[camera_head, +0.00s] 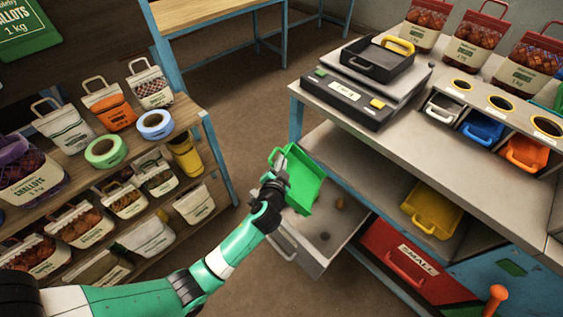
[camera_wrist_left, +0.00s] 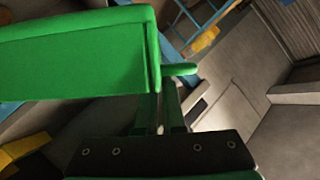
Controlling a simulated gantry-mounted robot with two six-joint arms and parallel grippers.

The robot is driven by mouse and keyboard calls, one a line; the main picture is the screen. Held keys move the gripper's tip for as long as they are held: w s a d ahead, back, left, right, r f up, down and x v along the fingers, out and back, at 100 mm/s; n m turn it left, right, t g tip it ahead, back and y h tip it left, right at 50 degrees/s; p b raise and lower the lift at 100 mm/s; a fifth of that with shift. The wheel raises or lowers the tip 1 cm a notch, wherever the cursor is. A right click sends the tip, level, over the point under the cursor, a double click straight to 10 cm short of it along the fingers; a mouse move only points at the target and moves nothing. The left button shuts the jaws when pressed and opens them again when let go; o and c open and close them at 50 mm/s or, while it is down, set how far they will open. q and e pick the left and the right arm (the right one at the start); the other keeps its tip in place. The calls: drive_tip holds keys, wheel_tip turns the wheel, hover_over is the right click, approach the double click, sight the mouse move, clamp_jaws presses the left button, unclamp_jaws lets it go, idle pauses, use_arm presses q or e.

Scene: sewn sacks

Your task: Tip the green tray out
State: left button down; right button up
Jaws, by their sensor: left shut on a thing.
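The green tray (camera_head: 303,180) is held up and steeply tilted above an open pale drawer in the head view. My left gripper (camera_head: 277,172) is shut on the tray at its handle side. The tray also fills much of the upper left of the left wrist view (camera_wrist_left: 75,55), with the gripper fingers (camera_wrist_left: 162,105) against it. Whether anything is still in the tray is hard to tell. My right gripper does not show.
A scale (camera_head: 350,95) with a dark tray on top stands on the bench (camera_head: 450,135) at right. A yellow tray (camera_head: 432,210) sits on the shelf below. The red drawer (camera_head: 400,262) is beside the open one. Shelves with sacks (camera_head: 62,128) stand left.

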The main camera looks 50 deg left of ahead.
use_arm(q)
wheel_tip(320, 180, up, 6)
drive_tip(key=n+h+p, duration=0.1)
drive_tip(key=n+p, duration=0.1)
drive_tip(key=p, duration=0.1)
drive_tip(key=n+h+p, duration=0.1)
drive_tip(key=n+p, duration=0.1)
drive_tip(key=p, duration=0.2)
drive_tip(key=shift+a+f+t+h, duration=0.1)
drive_tip(key=shift+t+h, duration=0.2)
drive_tip(key=shift+t, duration=0.1)
drive_tip(key=shift+n+h+p, duration=0.3)
drive_tip(key=shift+n+p, duration=0.1)
drive_tip(key=shift+p, duration=0.15)
